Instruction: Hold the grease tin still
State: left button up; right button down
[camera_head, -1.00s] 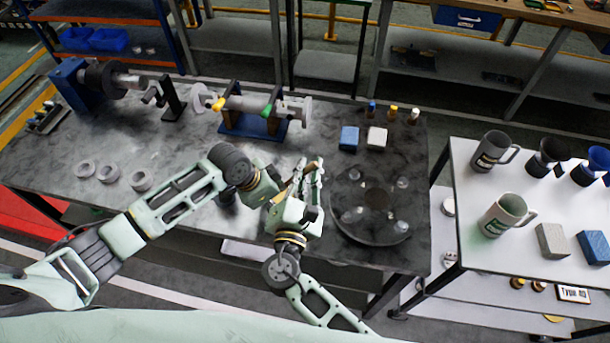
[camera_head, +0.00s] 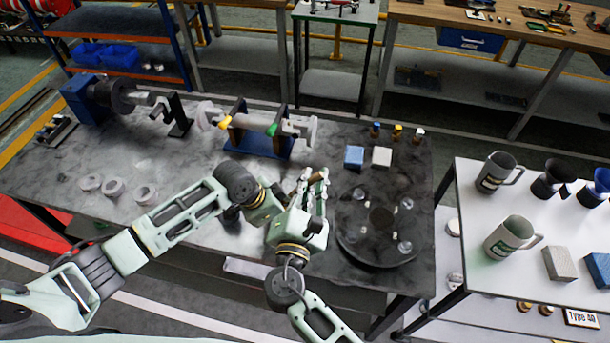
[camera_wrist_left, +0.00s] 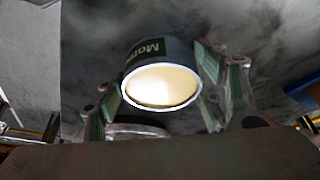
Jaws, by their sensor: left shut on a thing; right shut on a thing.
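The grease tin (camera_wrist_left: 150,50) shows in the left wrist view, a dark tin with a green label and a pale rim around a cream-coloured face. My left gripper (camera_wrist_left: 163,75) is shut on it, with green-padded fingers at both sides of the tin. In the head view the tin is hidden and I cannot make out my left fingertips behind the arms. My right gripper (camera_head: 314,180) is close beside the left wrist, above the dark bench (camera_head: 200,165). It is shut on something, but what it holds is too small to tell.
A dark round plate (camera_head: 352,238) with several small parts lies right of my grippers. A blue block (camera_head: 354,156) and a pale block (camera_head: 381,157) sit behind it. Several pale rings (camera_head: 114,187) lie at left. A white table (camera_head: 480,220) with mugs stands at right.

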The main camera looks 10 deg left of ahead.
pick_arm(q)
jog(key=o, duration=1.5)
